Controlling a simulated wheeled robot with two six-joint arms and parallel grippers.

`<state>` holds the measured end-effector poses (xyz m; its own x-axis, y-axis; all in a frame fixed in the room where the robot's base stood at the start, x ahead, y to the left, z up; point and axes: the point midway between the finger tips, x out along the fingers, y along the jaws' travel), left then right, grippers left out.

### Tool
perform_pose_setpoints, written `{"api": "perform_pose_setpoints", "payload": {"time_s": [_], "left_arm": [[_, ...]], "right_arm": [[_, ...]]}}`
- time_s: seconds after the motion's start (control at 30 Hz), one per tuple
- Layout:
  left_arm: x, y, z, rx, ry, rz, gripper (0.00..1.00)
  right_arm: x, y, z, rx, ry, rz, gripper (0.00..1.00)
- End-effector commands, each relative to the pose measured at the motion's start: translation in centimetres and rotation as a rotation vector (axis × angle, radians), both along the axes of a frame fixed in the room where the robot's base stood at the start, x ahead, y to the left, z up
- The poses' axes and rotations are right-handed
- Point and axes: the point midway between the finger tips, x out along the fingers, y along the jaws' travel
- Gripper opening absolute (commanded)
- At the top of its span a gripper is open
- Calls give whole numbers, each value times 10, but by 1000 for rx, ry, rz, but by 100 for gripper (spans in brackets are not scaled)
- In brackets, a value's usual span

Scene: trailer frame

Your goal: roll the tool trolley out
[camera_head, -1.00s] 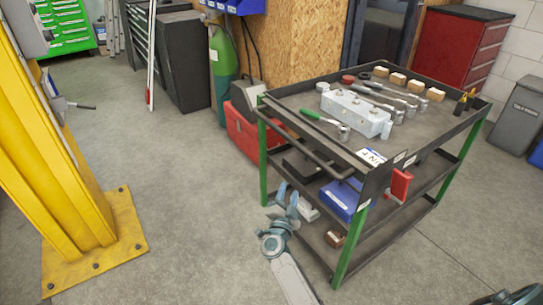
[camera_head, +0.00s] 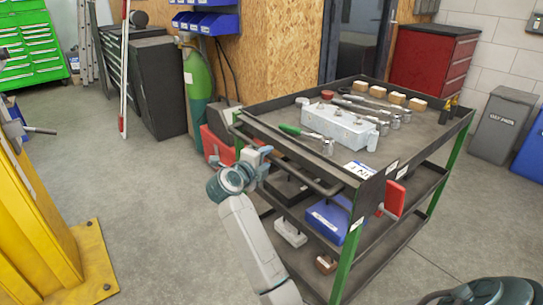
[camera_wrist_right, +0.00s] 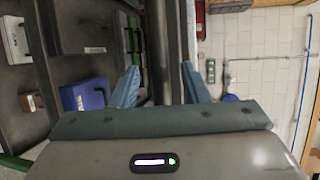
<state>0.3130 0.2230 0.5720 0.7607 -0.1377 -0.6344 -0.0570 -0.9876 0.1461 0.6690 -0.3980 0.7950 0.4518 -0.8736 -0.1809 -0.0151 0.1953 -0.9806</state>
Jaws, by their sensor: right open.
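The tool trolley (camera_head: 425,135) stands right of centre in the head view, a dark three-shelf cart with green posts. Its dark push handle (camera_head: 305,178) runs along the near left side. My right gripper (camera_head: 258,160) is at the handle's left part, fingers open. In the right wrist view, its two blue fingers (camera_wrist_right: 161,84) stand apart with a dark bar (camera_wrist_right: 160,45), which looks like the handle, between them. Whether they touch it cannot be told. My left gripper is not in view.
A grey case (camera_head: 340,122), ratchets and wooden blocks lie on the top tray. A blue box (camera_head: 328,218) sits on a lower shelf. A yellow post (camera_head: 40,220) stands left; bins (camera_head: 503,125) and a red cabinet (camera_head: 435,62) stand behind. The floor left of the trolley is clear.

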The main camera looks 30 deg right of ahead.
Motion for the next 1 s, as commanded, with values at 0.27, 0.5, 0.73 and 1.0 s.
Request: {"api": "perform_pose_setpoints", "payload": {"time_s": [0.27,0.5,0.73,1.0], "left_arm": [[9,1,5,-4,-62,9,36],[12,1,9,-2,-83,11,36],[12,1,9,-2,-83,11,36],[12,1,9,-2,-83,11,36]], "right_arm": [[18,-35,-8,-2,1,0,41],[22,-42,-9,0,0,1,41],[22,-41,-9,0,1,1,28],[22,-41,-9,0,1,1,0]]}}
